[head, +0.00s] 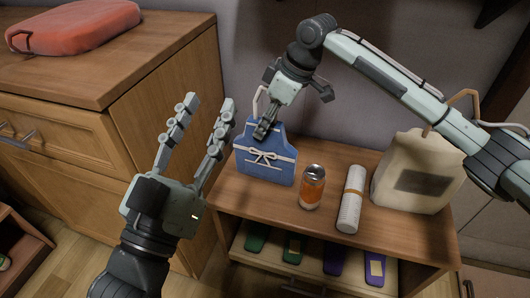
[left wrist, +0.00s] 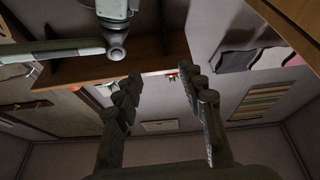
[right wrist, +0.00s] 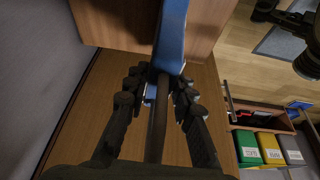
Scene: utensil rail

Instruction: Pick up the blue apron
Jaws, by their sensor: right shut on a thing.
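The blue apron (head: 265,165) stands at the back left of the small wooden cabinet top, with a white tie bow on its front and a pale loop at its top. My right gripper (head: 266,129) is over its top edge and shut on it. In the right wrist view the blue apron (right wrist: 172,40) shows edge-on between and beyond the fingers of my right gripper (right wrist: 157,88). My left gripper (head: 208,104) is open and empty, raised at the left. In the left wrist view its fingers (left wrist: 158,85) are spread with nothing between them.
An orange can (head: 312,187), a white roll (head: 351,199) and a cream bag (head: 415,172) with a dark label stand on the cabinet top (head: 400,235). Below is an open drawer with several coloured packets (head: 294,246). A taller wooden cabinet (head: 165,100) carrying a red case (head: 75,27) is at the left.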

